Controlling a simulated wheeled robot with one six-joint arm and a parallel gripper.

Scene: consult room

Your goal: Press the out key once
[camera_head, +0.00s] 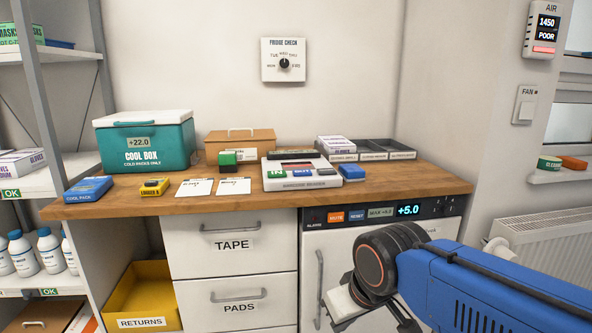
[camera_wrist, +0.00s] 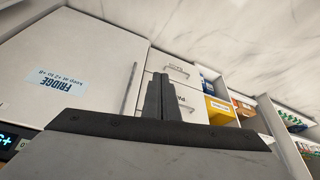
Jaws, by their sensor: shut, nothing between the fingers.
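The barcode reader (camera_head: 333,183) is a white, low device on the wooden counter, right of centre in the head view. It has a green IN key (camera_head: 276,174) at its left and a blue OUT key (camera_head: 302,172) beside it. My gripper (camera_wrist: 161,96) is shut and empty in the wrist view, its two dark fingers together. In the head view my arm hangs low at the right, in front of the fridge and below the counter, well apart from the reader. The fingertips are hard to make out there. The reader is not visible in the wrist view.
A blue block (camera_head: 352,172) lies right of the reader and a green-topped block (camera_head: 227,159) stands to its left. Two cards (camera_head: 234,187) lie left of it. The counter (camera_head: 425,182) is clear at the right. The fridge door (camera_wrist: 75,65) fills the left of the wrist view.

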